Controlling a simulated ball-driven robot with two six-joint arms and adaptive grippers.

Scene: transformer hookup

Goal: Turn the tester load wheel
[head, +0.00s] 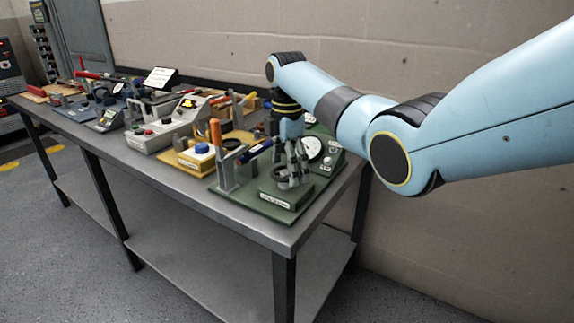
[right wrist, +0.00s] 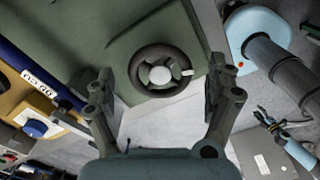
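The tester is a dark green base (head: 262,206) at the near right end of the bench, with a white round dial (head: 311,147). Its load wheel (right wrist: 137,72) is a dark ring with spokes, a pale hub and a small white mark at the right of its rim. In the head view the fingers partly hide the wheel. My right gripper (head: 291,172) points down over the wheel. In the right wrist view the right gripper (right wrist: 160,86) is open, one finger on each side of the wheel, apart from it. A small blue and black shape at the right may be my left gripper (right wrist: 268,122).
A dark blue labelled cylinder (right wrist: 38,76) lies near the left finger. A yellow base with a blue knob (head: 201,148) and a grey console (head: 150,140) stand farther left. The bench's near edge is clear.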

